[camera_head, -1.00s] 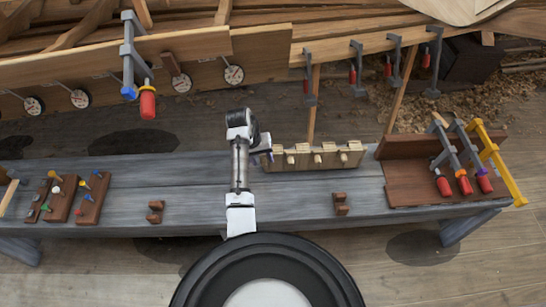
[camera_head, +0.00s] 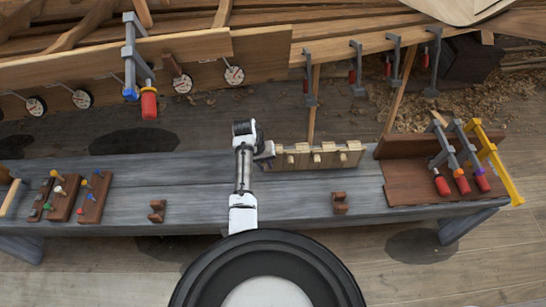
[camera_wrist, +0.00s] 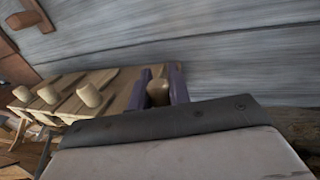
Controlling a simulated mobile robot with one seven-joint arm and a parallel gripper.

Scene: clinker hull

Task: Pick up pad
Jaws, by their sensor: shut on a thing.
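A row of pale wooden pieces with stubby round knobs stands along the back of the grey bench (camera_head: 200,185), in a rack (camera_head: 325,158). I take the pad (camera_wrist: 158,92) to be the tan rounded wooden piece at the row's end. My gripper (camera_wrist: 160,86) is shut on it, with a dark purple finger on each side in the wrist view. In the head view my gripper (camera_head: 268,151) is at the left end of the rack. My wrist hides the lower part of the pad, and I cannot tell whether it is clear of the rack.
Small brown blocks (camera_head: 157,210) and (camera_head: 340,203) stand near the bench's front edge. Brown boards with colored pegs (camera_head: 95,197) are at left. Red-handled clamps (camera_head: 462,180) and a yellow one (camera_head: 497,165) are at right. A clamp (camera_head: 130,60) hangs from the hull plank above.

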